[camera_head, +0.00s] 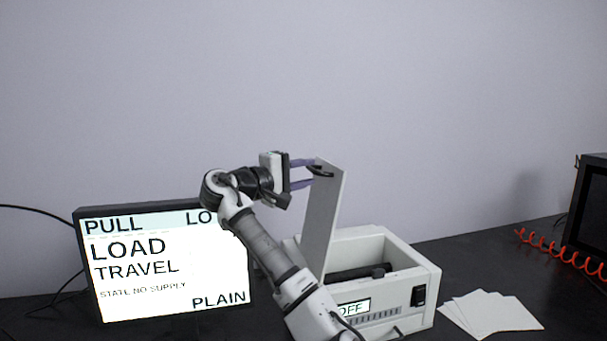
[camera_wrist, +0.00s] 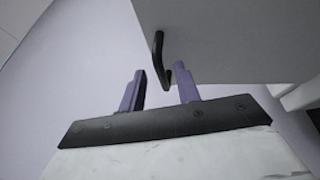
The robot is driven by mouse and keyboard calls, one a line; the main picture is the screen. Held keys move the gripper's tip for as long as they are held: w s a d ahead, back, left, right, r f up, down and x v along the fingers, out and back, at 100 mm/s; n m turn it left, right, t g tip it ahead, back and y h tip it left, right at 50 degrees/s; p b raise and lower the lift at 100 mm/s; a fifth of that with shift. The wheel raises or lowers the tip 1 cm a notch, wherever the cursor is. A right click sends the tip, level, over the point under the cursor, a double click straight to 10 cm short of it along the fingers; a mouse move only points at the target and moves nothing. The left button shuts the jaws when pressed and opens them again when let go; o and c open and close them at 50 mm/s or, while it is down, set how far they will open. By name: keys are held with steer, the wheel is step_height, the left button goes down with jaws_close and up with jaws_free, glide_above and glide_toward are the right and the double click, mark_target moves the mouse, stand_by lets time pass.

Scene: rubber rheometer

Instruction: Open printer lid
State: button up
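The printer (camera_head: 405,262) is a white box on the dark table, with a small display reading OFF. Its lid (camera_head: 323,225) stands raised, nearly upright, at the left side of the opening, and the inside shows a dark roller. A dark handle (camera_head: 320,171) is near the lid's top edge. My gripper (camera_head: 306,173) is at the lid's top, its purple fingers apart. In the wrist view, the lid (camera_wrist: 225,40) fills the upper right, and the handle (camera_wrist: 158,62) reaches down close to the right finger of my gripper (camera_wrist: 163,88). Contact is unclear.
A monitor (camera_head: 165,262) showing LOAD TRAVEL stands left of the printer. White sheets (camera_head: 490,312) lie on the table (camera_head: 455,258) to the right. A red coiled cable (camera_head: 560,253) and a dark device (camera_head: 590,210) are at the far right.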

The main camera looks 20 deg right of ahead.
steer(key=b+v, duration=0.4)
steer(key=v, duration=0.9)
steer(key=shift+s+a, duration=0.15)
steer(key=shift+a, duration=0.2)
